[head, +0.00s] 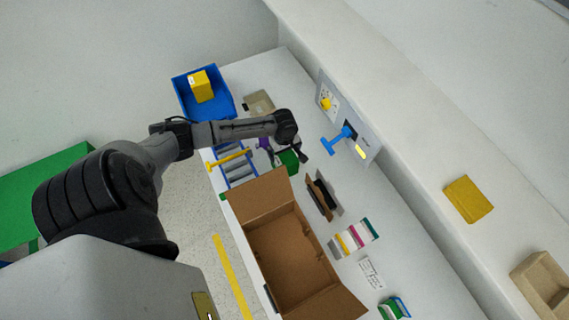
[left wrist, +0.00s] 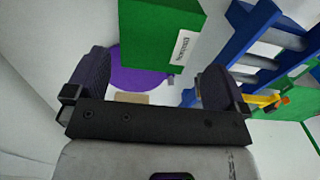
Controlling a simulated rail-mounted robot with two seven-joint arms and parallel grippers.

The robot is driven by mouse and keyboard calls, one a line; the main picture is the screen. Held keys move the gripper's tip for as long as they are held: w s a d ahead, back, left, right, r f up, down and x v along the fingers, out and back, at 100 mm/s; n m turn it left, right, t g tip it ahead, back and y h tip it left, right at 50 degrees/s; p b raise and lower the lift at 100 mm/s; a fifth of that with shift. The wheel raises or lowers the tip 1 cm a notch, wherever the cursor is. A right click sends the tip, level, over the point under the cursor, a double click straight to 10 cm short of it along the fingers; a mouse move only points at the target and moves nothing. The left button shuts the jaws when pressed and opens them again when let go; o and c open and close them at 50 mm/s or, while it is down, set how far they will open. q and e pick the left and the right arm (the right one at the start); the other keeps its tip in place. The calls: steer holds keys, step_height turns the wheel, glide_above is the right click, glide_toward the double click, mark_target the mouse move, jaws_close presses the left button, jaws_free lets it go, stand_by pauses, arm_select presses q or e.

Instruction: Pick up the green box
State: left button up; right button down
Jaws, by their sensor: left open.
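The green box (head: 289,160) stands on the white table, partly hidden by my left gripper (head: 283,150) in the head view. In the left wrist view the green box (left wrist: 160,35) shows a white label on its side and is cut off by the top edge. My left gripper (left wrist: 156,78) is open, its dark fingers on either side below the box, with nothing between them. A purple disc (left wrist: 140,78) shows beyond the fingers, beside the box. My right gripper is in neither view.
A blue roller rack (head: 240,172) lies left of the green box, and an open cardboard box (head: 258,200) is in front. A blue bin (head: 184,92) holds a yellow box (head: 201,86). A blue T-handle (head: 338,138) sticks out from the wall panel.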

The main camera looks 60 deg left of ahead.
mark_target(285, 161)
arm_select(q)
steer(key=shift+w+a+f+b, duration=0.1)
steer(key=shift+f+b, duration=0.3)
steer(key=shift+f, duration=3.95)
steer(key=c, duration=0.8)
